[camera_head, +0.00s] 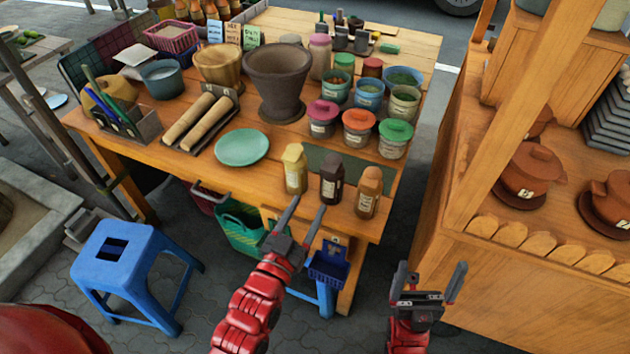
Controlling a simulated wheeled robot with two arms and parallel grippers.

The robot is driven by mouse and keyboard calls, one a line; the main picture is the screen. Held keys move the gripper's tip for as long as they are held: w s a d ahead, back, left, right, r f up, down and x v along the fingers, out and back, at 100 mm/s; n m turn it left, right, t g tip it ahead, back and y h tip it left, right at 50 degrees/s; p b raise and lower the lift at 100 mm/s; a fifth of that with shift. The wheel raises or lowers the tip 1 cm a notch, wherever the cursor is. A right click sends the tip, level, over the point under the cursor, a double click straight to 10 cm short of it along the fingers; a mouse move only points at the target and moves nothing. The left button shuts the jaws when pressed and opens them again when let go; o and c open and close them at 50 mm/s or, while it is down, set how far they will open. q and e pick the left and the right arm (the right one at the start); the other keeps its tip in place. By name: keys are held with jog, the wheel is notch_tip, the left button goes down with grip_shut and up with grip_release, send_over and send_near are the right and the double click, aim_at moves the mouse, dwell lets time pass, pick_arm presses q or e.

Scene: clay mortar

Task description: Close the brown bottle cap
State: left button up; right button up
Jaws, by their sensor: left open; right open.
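Three small bottles stand upright in a row at the front right of the wooden table (225,176): a yellow bottle (295,172), a dark brown bottle (331,182) and a lighter orange-brown bottle (367,196). Each has a pale label and looks topped; whether any cap sits loose is too small to tell. My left gripper (305,207) is open and empty, in front of and just below the yellow and dark bottles, apart from them. My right gripper (432,270) is open and empty, in front of the table's right corner, lower right of the orange-brown bottle.
Lidded jars (358,128) stand behind the bottles. A large mortar (277,85), a green plate (242,148) and wooden rolling pins (198,121) are further left. A blue stool (125,255) stands at left. A wooden shelf unit (500,262) with clay pots is at right.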

pick_arm(q)
jog(key=p+v, duration=0.2)
jog(key=v, duration=0.5)
dwell(0.4)
